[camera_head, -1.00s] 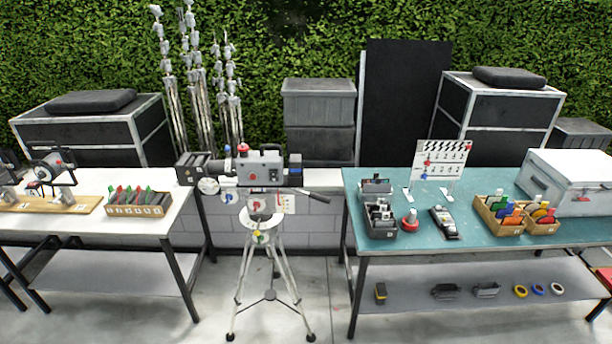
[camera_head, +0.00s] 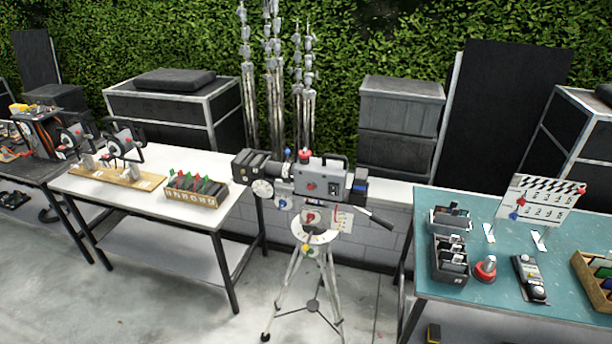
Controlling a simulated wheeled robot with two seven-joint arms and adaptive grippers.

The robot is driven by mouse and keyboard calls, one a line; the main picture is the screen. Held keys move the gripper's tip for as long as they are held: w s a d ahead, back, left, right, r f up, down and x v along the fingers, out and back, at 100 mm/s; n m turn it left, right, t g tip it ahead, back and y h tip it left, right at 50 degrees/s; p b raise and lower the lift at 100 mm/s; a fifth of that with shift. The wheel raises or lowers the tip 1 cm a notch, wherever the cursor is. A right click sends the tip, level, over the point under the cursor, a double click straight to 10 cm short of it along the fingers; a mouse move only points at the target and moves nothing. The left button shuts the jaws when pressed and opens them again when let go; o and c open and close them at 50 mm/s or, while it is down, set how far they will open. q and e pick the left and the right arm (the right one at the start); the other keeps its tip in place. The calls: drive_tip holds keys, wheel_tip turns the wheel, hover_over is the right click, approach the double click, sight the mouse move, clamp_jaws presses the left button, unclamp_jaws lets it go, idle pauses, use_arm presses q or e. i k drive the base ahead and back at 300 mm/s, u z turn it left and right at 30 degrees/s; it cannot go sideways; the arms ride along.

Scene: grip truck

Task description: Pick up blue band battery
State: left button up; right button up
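A grey film camera (camera_head: 318,180) stands on a tripod (camera_head: 312,262) in the middle of the view. A small dark block with a blue patch (camera_head: 360,187) sits at the camera's right end; I cannot tell for sure that it is the blue band battery. A black bin (camera_head: 450,272) on the teal table at right holds several dark upright blocks, too small to read any band colour. A small grey holder (camera_head: 450,219) stands behind it. Neither of my grippers is in view.
The teal table (camera_head: 500,300) also holds a red-based knob (camera_head: 485,268), a dark handheld device (camera_head: 529,278), a clapperboard (camera_head: 541,199) and a wooden box (camera_head: 593,283). A white table (camera_head: 190,222) at left holds a slotted box (camera_head: 196,190). Concrete floor is open in front.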

sight(360, 182)
drive_tip(key=u, duration=0.15)
drive_tip(key=i, duration=1.35)
drive_tip(key=z, duration=0.8)
